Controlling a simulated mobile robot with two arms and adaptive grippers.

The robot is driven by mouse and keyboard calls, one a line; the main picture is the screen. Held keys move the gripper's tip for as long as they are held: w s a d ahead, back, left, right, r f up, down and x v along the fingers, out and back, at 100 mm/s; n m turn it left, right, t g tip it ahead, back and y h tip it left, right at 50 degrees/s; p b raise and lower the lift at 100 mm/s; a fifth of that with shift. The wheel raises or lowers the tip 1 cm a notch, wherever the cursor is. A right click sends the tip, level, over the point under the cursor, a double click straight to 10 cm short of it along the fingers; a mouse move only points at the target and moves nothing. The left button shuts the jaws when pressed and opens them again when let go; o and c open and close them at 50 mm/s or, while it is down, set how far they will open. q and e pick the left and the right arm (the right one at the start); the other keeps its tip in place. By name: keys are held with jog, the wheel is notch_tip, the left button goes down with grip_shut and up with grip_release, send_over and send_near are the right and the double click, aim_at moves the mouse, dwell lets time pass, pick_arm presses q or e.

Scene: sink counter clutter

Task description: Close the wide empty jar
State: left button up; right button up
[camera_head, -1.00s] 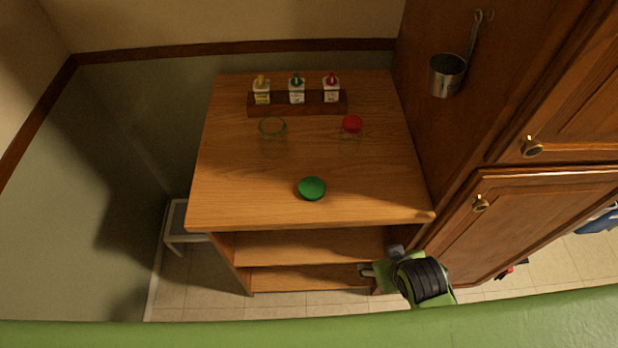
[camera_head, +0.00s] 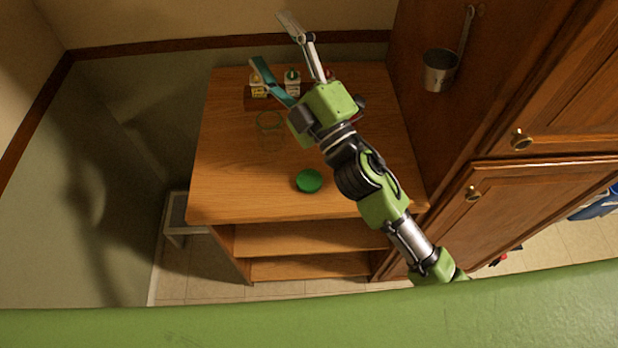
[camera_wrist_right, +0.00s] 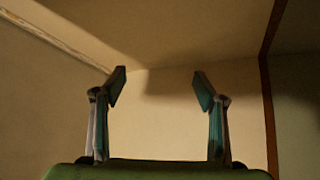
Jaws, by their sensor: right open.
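The wide empty jar (camera_head: 270,122) is clear glass and stands upright with its mouth open on the wooden counter, in front of the bottle rack. A round green lid (camera_head: 309,181) lies flat on the counter, nearer the front edge. My right gripper (camera_head: 271,40) is open and empty, raised over the back of the counter, its fingers pointing up and away toward the wall. The right wrist view shows its two spread fingers (camera_wrist_right: 160,82) against bare wall. The jar with the red lid is hidden behind my right arm. My left gripper is not in view.
A wooden rack (camera_head: 257,104) with several small bottles stands at the back of the counter, partly hidden by the gripper. A metal cup (camera_head: 439,72) hangs on the cabinet side at right.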

jog(key=s+a+r+n+g+y, duration=0.4)
jog(key=a+n+g+y, duration=0.3)
jog(key=n, duration=0.3)
jog(key=s+a+f+n+g+h, duration=0.3)
jog(key=s+a+f+n+g, duration=0.75)
jog(key=n+g, duration=0.5)
jog(key=w+d+f+n+t+h, duration=0.1)
jog(key=w+d+f+n+h, duration=0.15)
jog(key=d+f+h, duration=0.3)
jog(key=w+d+f+n+t+h, duration=0.1)
jog(key=d+f+n+h, duration=0.25)
jog(key=f, duration=0.35)
jog(key=w+d+h, duration=0.3)
jog(key=d, duration=0.4)
jog(key=w+d+t+h, duration=0.1)
jog(key=w+d+h, duration=0.3)
jog(key=d, duration=0.3)
jog(key=shift+d+f+p, duration=0.3)
jog(key=shift+f+p, duration=0.05)
jog(key=shift+f, duration=0.1)
